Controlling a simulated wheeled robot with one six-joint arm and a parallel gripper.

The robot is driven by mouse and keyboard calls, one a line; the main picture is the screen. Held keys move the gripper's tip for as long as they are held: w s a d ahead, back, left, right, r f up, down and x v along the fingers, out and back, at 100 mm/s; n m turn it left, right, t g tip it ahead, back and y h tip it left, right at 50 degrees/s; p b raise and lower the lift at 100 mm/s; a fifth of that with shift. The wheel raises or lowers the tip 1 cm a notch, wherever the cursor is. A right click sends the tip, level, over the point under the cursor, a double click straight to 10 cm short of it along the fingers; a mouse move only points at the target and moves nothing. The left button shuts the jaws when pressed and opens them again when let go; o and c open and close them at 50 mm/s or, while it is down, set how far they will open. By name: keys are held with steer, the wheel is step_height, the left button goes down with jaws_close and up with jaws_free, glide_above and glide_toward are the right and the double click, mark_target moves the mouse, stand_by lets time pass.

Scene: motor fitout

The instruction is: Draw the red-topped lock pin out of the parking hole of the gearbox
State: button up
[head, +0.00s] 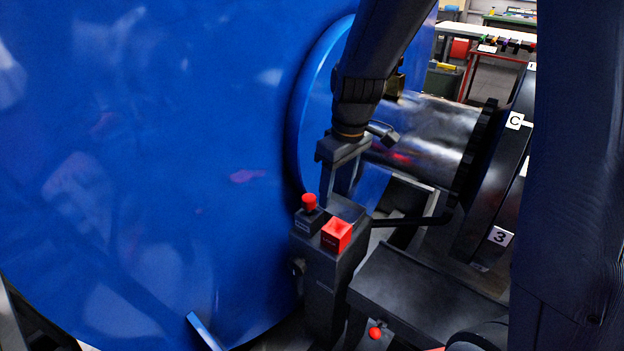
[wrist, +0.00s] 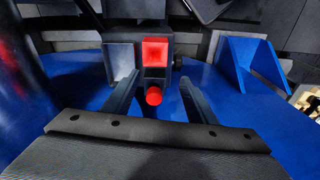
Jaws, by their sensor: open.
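The lock pin (head: 309,202) has a round red top and stands upright in a dark labelled block, left of a red square block (head: 336,234). In the wrist view the pin's red top (wrist: 154,96) lies between the lines of my two fingers, with the red square block (wrist: 155,52) beyond it. My gripper (head: 341,188) points down, open and empty, behind the pin in the head view. In the wrist view my gripper (wrist: 160,78) has a finger on each side of the red top. Whether the fingers are level with it I cannot tell. The hole is hidden under the pin.
A huge blue rounded body (head: 150,170) fills the left. A shiny shaft (head: 430,135) and a dark toothed disc (head: 485,190) with letter and number plates stand at right. A dark bent lever (head: 415,220) reaches right from the block. Another red knob (head: 375,333) sits lower down.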

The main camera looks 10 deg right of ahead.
mark_target(309, 197)
steer(key=w+a+n, duration=0.1)
steer(key=w, duration=0.1)
steer(key=w+a+f+n, duration=0.1)
steer(key=w, duration=0.1)
steer(key=w+a+n+b, duration=0.1)
steer(key=w+a, duration=0.1)
steer(key=shift+w+a+f+n+y, duration=0.1)
steer(key=shift+f+n+y, duration=0.2)
steer(key=shift+f+n, duration=0.1)
steer(key=shift+w+a+f, duration=0.1)
steer(key=shift+w+a, duration=0.05)
steer(key=shift+w, duration=0.05)
steer(key=shift+w+a+f+p, duration=0.1)
steer(key=shift+a+f+p, duration=0.1)
steer(key=shift+f, duration=1.05)
steer(key=shift+w+a+f+p, duration=0.15)
steer(key=shift+f+p, duration=0.1)
steer(key=shift+f, duration=0.95)
steer(key=shift+a+f+p, duration=0.15)
steer(key=shift+f+p, duration=0.05)
steer(key=shift+f, duration=1.05)
jaws_close()
steer(key=shift+r, duration=0.1)
steer(key=shift+r, duration=0.15)
steer(key=shift+r+p, duration=2.05)
steer(key=shift+r, duration=0.85)
